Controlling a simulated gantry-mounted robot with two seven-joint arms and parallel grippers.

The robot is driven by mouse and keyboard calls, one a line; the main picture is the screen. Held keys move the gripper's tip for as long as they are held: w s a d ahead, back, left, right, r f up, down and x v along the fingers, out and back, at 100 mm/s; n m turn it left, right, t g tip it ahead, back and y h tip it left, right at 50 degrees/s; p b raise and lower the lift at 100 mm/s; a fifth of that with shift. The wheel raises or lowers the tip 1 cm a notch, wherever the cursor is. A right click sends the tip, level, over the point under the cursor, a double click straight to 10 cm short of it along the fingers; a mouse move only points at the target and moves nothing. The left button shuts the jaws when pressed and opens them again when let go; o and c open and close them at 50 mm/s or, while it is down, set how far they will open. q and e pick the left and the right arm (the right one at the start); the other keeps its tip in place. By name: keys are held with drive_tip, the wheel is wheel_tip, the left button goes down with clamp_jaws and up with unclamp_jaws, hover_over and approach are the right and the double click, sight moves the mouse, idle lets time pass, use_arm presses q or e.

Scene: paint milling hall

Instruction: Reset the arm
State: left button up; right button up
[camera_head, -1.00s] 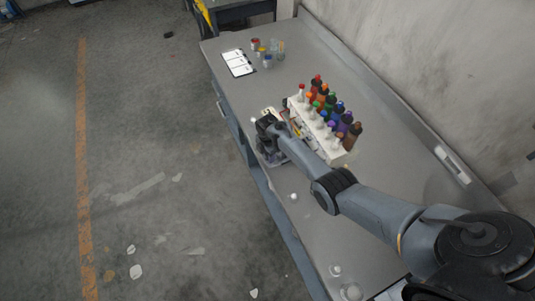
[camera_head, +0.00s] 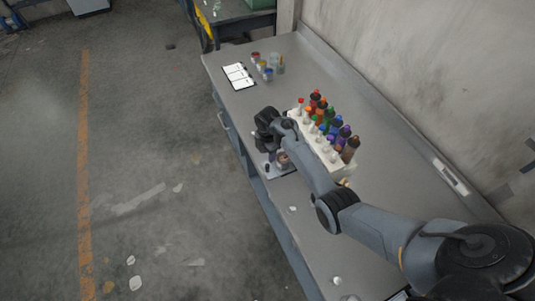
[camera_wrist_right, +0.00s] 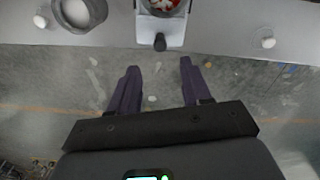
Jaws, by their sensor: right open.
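My right arm reaches in from the right in the head view. Its dark gripper (camera_head: 264,142) is over the front edge of the bench, beside a small pale device (camera_head: 279,172) with a cup (camera_head: 283,160) on it. In the right wrist view the two dark fingers (camera_wrist_right: 158,78) are spread apart with nothing between them, and the floor shows below. The device (camera_wrist_right: 170,38) lies ahead of the fingers there, with a round cup (camera_wrist_right: 162,5) holding red and white contents, cut off by the top edge. My left gripper is not in view.
A white rack (camera_head: 322,150) of several coloured bottles stands behind the gripper on the grey bench (camera_head: 375,215). A clipboard (camera_head: 238,76) and small jars (camera_head: 267,70) lie at the far end. A grey bowl (camera_wrist_right: 78,12) shows in the wrist view. The wall bounds the right.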

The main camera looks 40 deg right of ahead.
idle(0.3)
drive_tip(key=shift+s, duration=0.2)
drive_tip(key=s+a+r+m+t+p, duration=0.1)
drive_tip(key=s+a+r+m+p, duration=0.4)
drive_tip(key=s, duration=0.9)
drive_tip(key=s+a+r+m+t+p, duration=0.2)
drive_tip(key=s+a+r+m+p, duration=0.3)
drive_tip(key=s+a+r+m, duration=0.5)
drive_tip(key=s+a+r, duration=0.3)
drive_tip(key=s+r, duration=0.1)
drive_tip(key=s, duration=0.1)
drive_tip(key=shift+a+t, duration=0.3)
drive_tip(key=shift+a, duration=0.05)
drive_tip(key=shift+s, duration=0.1)
